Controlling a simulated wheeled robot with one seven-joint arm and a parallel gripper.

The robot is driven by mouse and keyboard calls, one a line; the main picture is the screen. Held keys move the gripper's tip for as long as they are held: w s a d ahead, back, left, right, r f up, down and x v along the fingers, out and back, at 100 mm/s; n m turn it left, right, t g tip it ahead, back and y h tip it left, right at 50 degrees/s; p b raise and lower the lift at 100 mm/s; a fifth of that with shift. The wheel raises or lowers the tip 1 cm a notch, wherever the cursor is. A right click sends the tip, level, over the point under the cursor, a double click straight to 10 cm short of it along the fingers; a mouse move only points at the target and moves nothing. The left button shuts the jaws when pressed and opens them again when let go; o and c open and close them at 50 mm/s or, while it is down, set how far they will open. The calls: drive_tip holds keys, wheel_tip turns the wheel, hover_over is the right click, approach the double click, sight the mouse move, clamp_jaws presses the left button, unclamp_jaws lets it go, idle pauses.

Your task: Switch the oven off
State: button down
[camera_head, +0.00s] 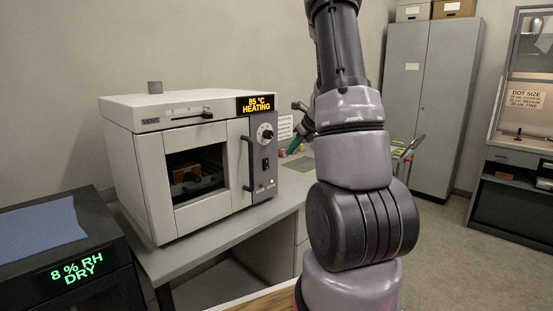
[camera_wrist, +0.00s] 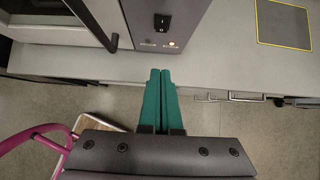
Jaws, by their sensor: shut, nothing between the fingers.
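The oven (camera_head: 170,160) is a pale box on the grey bench, with a dark window in its door. Its display (camera_head: 256,105) reads 85 °C HEATING. A round dial (camera_head: 265,132) sits on its grey right panel, with a black rocker switch (camera_head: 265,165) below.
The oven's door handle (camera_head: 249,163) is left of the switch. The bench (camera_head: 185,257) has a bare front strip. A black cabinet (camera_head: 60,250) reading 8 % RH DRY stands at left. A grey locker (camera_head: 415,90) stands behind my arm.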

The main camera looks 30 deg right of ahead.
drive_tip(key=shift+f, duration=0.1)
approach(267, 169)
wheel_tip(267, 169, down, 5)
drive_tip(key=shift+w+a, duration=0.25)
drive_tip(key=shift+w, duration=0.6)
drive_tip(key=shift+w+a, duration=0.2)
drive_tip(key=shift+w, duration=0.65)
drive_tip(key=shift+w+a+f, duration=0.1)
drive_tip(key=shift+w+f, duration=0.05)
drive_tip(key=shift+w, duration=0.05)
